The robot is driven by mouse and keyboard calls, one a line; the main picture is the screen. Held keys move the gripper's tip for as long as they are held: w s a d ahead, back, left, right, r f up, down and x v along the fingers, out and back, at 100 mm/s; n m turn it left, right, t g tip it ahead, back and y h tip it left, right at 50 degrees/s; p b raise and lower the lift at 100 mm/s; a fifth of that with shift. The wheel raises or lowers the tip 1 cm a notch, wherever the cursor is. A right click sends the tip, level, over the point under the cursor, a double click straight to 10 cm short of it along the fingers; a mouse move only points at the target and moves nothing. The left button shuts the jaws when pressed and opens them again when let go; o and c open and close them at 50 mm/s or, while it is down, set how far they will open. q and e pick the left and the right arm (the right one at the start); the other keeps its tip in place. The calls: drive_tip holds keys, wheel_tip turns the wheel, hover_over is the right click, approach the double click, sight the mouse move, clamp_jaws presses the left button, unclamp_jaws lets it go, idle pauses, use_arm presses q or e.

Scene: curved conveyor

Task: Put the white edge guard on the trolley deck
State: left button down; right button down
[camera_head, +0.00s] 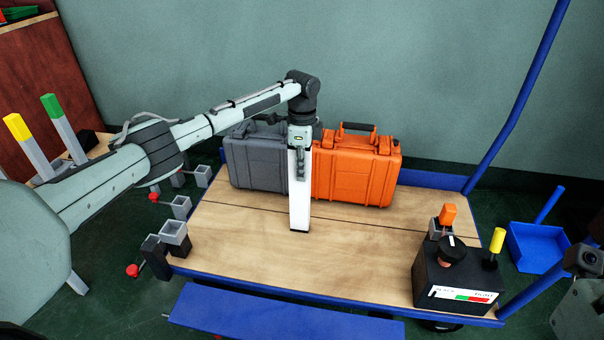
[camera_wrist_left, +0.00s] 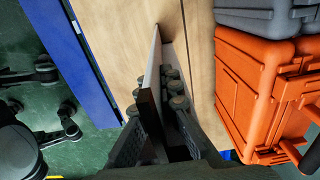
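The white edge guard (camera_head: 299,200) is a long angled strip hanging upright below my left gripper (camera_head: 300,143), over the middle of the trolley deck (camera_head: 235,240). My left gripper is shut on its upper part. In the left wrist view, the guard (camera_wrist_left: 151,68) runs between the dark padded fingers of the left gripper (camera_wrist_left: 157,98) down toward the wooden deck (camera_wrist_left: 115,40). Its lower end is at or just above the wood; I cannot tell if it touches. Part of my right arm shows at the right edge, but its gripper is not in view.
A grey case (camera_head: 255,165) and an orange case (camera_head: 352,170) stand at the deck's back. A black control box (camera_head: 455,280) is at the front right. Small grey holders (camera_head: 175,232) line the left side. The deck's front middle is clear.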

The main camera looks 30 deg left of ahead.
use_arm(q)
drive_tip(key=shift+r, duration=0.1)
drive_tip(key=c, duration=2.2)
unclamp_jaws()
drive_tip(key=o, duration=0.5)
